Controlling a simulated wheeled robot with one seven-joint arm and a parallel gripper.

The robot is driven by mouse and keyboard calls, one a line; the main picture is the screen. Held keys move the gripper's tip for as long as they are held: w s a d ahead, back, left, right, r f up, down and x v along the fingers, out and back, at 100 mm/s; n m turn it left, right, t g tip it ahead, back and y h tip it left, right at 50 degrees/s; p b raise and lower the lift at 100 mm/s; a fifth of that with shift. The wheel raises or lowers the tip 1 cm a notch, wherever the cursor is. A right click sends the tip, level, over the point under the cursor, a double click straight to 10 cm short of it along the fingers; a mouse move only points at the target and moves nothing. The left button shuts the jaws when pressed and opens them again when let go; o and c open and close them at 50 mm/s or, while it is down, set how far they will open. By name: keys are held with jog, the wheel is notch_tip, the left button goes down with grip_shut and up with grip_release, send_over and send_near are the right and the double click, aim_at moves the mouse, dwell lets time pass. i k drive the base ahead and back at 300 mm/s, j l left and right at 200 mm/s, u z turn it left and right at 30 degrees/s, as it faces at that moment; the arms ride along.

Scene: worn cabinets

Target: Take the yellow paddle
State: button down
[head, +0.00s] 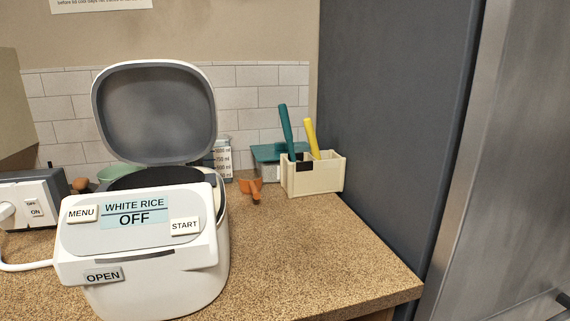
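The yellow paddle (311,138) stands handle-up, leaning slightly, in a cream box (316,178) at the back right of the counter. Its lower part is hidden inside the box. A teal handle (287,131) stands to its left in the same box. My gripper is not in this view.
A white rice cooker (140,230) with its lid open fills the left of the counter (310,250). A dark panel (395,120) borders the right. The front right counter is clear.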

aim_at(309, 127)
jog(key=i+l+u, duration=0.45)
jog(key=i+l, duration=0.15)
jog(key=i, duration=0.2)
